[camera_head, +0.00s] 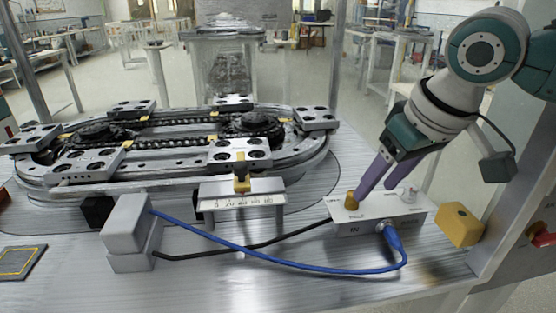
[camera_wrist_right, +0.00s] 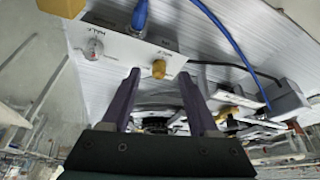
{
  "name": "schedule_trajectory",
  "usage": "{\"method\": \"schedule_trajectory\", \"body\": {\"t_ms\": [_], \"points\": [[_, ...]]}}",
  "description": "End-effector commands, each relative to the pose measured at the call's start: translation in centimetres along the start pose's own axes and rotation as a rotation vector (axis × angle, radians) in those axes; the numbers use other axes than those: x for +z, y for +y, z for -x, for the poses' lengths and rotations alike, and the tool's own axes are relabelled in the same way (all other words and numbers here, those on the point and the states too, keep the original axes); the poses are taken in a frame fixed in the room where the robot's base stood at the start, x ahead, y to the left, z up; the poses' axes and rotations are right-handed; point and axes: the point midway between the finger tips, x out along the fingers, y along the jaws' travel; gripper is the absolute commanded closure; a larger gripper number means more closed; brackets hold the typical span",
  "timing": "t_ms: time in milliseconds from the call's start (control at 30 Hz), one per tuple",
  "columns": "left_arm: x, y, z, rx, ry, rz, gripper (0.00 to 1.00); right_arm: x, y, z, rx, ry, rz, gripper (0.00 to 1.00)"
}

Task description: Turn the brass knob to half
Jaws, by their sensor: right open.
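The brass knob (camera_head: 351,201) stands on top of a white control box (camera_head: 372,229) at the right of the bench. It also shows in the right wrist view (camera_wrist_right: 159,69), above the gap between the fingertips. My right gripper (camera_head: 373,191) has purple fingers and reaches down to the box from the upper right. In the wrist view the fingers (camera_wrist_right: 158,78) are spread apart and empty, with the knob beyond their tips. I cannot tell whether either finger touches the knob. The knob's scale marks are too small to read. My left gripper is out of view.
A pale second knob (camera_head: 409,195) sits on the same box. A blue cable (camera_head: 310,267) and a black cable run left to a grey block (camera_head: 127,223). A yellow block (camera_head: 459,224) stands right of the box. The ring track (camera_head: 180,180) fills the left.

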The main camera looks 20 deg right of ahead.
Motion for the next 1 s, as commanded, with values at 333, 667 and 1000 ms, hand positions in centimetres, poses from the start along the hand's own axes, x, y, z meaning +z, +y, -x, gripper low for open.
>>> {"method": "schedule_trajectory", "body": {"t_ms": [333,667,1000], "points": [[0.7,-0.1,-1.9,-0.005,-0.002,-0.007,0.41,-2.2,-0.1,-4.8,-0.001,-0.002,-0.002,0.40],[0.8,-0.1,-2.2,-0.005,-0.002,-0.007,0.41,-2.3,0.0,-6.0,0.001,0.000,-0.001,0.40],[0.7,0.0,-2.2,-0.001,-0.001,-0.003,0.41,-2.3,0.0,-6.0,0.000,0.000,-0.001,0.62]]}}
